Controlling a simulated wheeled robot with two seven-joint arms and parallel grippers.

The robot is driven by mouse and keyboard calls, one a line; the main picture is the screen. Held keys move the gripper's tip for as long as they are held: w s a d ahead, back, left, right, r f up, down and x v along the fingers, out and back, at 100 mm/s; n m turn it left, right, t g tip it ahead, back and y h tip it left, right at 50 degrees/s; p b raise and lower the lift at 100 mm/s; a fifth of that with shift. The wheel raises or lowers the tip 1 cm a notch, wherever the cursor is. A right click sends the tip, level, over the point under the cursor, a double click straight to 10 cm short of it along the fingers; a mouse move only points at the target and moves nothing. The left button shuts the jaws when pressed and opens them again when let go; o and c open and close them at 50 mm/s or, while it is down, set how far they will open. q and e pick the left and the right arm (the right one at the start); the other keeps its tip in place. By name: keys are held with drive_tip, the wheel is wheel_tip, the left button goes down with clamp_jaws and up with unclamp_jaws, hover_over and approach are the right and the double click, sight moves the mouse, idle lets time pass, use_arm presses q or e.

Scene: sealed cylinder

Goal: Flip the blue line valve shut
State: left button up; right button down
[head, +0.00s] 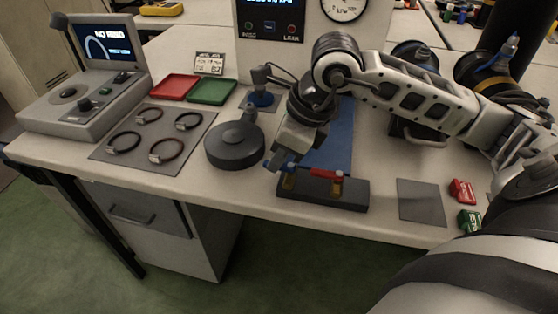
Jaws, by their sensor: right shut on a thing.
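A dark valve block (345,192) lies near the table's front edge, with brass fittings on it. The blue valve handle (289,167) is at the block's left end, partly hidden by my right gripper (277,163). That gripper reaches down from above and is shut on the blue handle. The red valve handle (327,174) lies roughly along the block to the right of the blue one. The exact angle of the blue handle is hard to tell behind the fingers. My left gripper is not in view.
A round dark stand (235,145) is close to the left of my right gripper. A grey mat (108,152) with several ring clamps, a red tray (174,87) and a green tray (211,91) lie further left. Red (462,191) and green (468,220) tags lie right, beyond a bare grey square (420,200).

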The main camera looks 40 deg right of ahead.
drive_tip(key=c, duration=1.4)
unclamp_jaws()
drive_tip(key=shift+c, duration=0.2)
use_arm(q)
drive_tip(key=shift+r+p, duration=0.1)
drive_tip(key=shift+p, duration=0.5)
use_arm(e)
drive_tip(key=v, duration=1.6)
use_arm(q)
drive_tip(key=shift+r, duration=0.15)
use_arm(e)
drive_tip(key=shift+w+a, duration=0.1)
drive_tip(key=shift+w, duration=0.05)
